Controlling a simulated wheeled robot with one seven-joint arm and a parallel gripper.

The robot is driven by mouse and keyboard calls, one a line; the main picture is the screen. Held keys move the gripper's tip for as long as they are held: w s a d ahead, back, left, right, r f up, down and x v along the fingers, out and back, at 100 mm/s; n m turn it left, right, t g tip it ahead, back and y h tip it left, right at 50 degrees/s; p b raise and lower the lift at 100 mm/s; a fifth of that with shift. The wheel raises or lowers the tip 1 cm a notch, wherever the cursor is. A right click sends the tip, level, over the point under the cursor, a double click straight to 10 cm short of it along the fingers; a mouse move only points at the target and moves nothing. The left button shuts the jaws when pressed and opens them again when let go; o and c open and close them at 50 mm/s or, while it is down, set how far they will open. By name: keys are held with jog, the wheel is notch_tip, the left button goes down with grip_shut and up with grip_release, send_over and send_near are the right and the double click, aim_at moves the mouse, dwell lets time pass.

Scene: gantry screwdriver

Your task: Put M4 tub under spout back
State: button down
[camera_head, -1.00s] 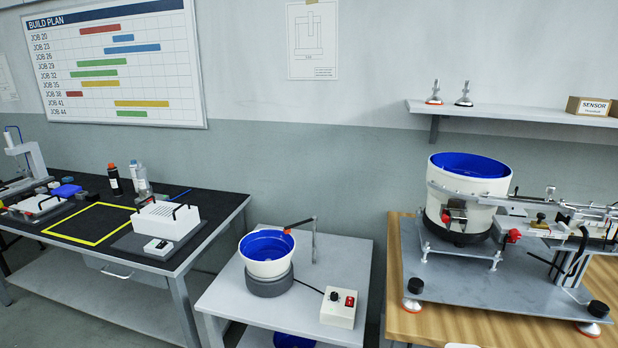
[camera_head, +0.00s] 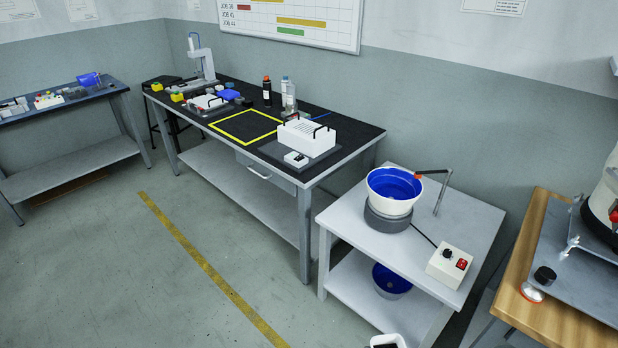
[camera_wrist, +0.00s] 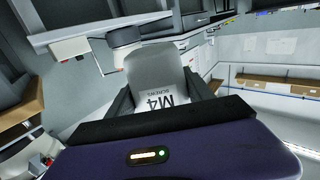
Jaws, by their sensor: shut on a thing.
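In the wrist view a pale grey tub (camera_wrist: 152,68) with an upside-down "M4" label is between the dark fingers of my gripper (camera_wrist: 160,90). My gripper is shut on it. The tub's contents cannot be seen. In the head view, a white bowl feeder with a blue inside (camera_head: 394,188) stands on a grey base on a small grey table (camera_head: 465,215). A bent metal post with a red-orange piece (camera_head: 430,174) reaches over the bowl's right rim.
A black-topped bench (camera_head: 345,130) stands left, a wooden table (camera_head: 545,325) right. The floor in front of the bench is open.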

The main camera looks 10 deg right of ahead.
jog(key=shift+w+a+r, duration=0.1)
jog(key=shift+a+r, duration=0.1)
jog(key=shift+a, duration=0.35)
jog(key=shift+d, duration=0.1)
